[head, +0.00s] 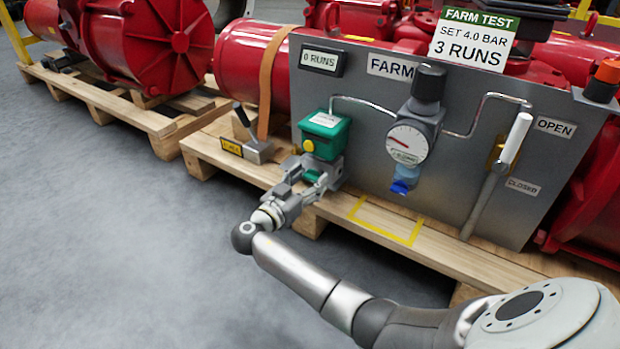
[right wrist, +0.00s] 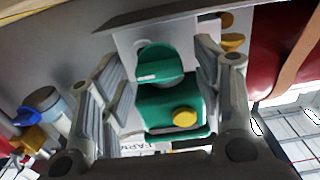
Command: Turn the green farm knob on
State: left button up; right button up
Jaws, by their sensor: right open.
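The green box (head: 325,135) with a yellow button (head: 308,146) is mounted on the grey panel. My right gripper (head: 318,178) is just below it, its fingers spread. In the right wrist view, the round green knob (right wrist: 160,66) lies between the open fingers of my right gripper (right wrist: 165,70), with a gap on both sides. The green box (right wrist: 165,107) and yellow button (right wrist: 185,117) show below the knob there. In the head view the fingers mostly hide the knob (head: 312,176). My left gripper is not in view.
A gauge (head: 406,143) with a blue part below stands right of the box. A white-gripped lever (head: 515,138) points up near the OPEN label. The counter (head: 321,60) reads 0 RUNS. A small lever block (head: 257,150) sits left on the wooden pallet (head: 440,250). Floor at left is clear.

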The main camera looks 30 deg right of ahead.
jog(key=c, duration=1)
